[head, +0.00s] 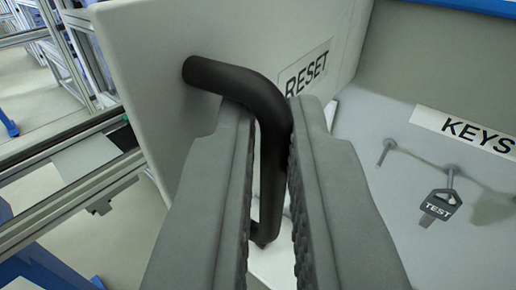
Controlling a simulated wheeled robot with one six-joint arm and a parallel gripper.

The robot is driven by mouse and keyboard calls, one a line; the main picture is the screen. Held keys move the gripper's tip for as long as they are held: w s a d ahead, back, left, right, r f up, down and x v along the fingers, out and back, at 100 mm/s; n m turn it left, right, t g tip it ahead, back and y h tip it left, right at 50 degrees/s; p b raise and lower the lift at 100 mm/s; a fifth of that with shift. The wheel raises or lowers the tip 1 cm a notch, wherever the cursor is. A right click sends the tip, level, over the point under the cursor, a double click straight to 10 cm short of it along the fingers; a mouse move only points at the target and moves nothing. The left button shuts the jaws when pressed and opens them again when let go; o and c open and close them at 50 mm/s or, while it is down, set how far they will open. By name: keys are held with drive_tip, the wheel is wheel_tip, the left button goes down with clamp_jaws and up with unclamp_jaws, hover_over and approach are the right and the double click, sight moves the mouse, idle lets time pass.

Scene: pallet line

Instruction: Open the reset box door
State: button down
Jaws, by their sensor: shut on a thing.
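The reset box door (150,60) is a light grey panel at the upper left, swung open away from the box. It bears a black bar handle (215,77) and a label reading RESET (307,73). My gripper (268,125) is shut on the handle, with one grey finger on each side of its upright part. The inside of the box (400,70) shows at the right. My fingers hide part of the handle and the lower door.
Inside the box, a KEYS label (465,130) sits above a hook (387,148) and a key marked TEST (440,205). Metal frame rails (70,165) run at the left behind the door. A blue edge (480,6) tops the box.

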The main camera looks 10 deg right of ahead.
drive_tip(key=shift+s+d+r, duration=0.2)
drive_tip(key=shift+r, duration=0.25)
drive_tip(key=c, duration=1.5)
unclamp_jaws()
drive_tip(key=shift+w+d, duration=0.1)
drive_tip(key=shift+w, duration=0.05)
drive_tip(key=shift+s+a, duration=0.25)
drive_tip(key=shift+s, duration=0.1)
drive_tip(key=v, duration=1.6)
drive_tip(key=shift+s+f, duration=0.15)
drive_tip(key=shift+f, duration=0.2)
